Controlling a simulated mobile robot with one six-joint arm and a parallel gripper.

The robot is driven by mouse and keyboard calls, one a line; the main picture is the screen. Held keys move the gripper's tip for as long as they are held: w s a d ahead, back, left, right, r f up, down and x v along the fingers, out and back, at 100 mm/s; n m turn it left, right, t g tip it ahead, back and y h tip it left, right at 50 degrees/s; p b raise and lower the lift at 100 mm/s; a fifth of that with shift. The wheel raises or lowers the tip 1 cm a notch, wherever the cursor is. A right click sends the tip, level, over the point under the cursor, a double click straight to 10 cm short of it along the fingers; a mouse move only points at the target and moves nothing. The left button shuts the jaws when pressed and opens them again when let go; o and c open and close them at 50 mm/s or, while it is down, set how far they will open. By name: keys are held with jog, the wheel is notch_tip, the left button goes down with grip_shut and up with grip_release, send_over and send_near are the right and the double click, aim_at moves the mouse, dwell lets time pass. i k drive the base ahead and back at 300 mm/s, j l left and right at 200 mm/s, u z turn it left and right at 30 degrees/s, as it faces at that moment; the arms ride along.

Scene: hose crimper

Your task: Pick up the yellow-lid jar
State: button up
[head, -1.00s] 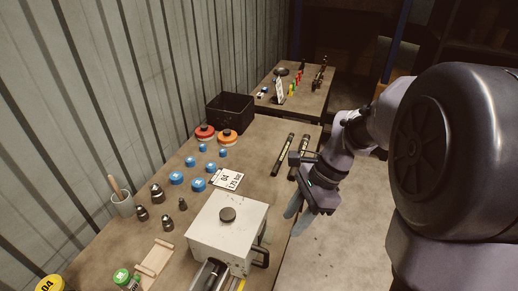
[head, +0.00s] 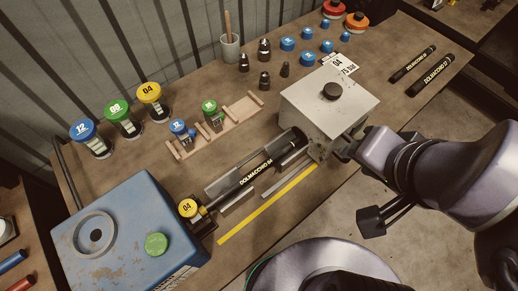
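The yellow-lid jar (head: 150,101), marked 04 on its lid, stands upright at the back of the bench. It is the rightmost of three jars in a row against the wall. My gripper (head: 345,151) is at the right, beside the grey-white crimper box and far from the jar. My wrist mostly hides its fingers, so I cannot tell whether it is open or shut.
A green-lid jar (head: 120,115) and a blue-lid jar (head: 90,138) stand left of it. In front are a wooden rack (head: 215,133) with small jars, a black hose (head: 250,178) with a yellow 04 end piece (head: 187,208), and a blue machine (head: 130,235).

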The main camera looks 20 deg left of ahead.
aim_at(150, 94)
jog(key=u, duration=1.8)
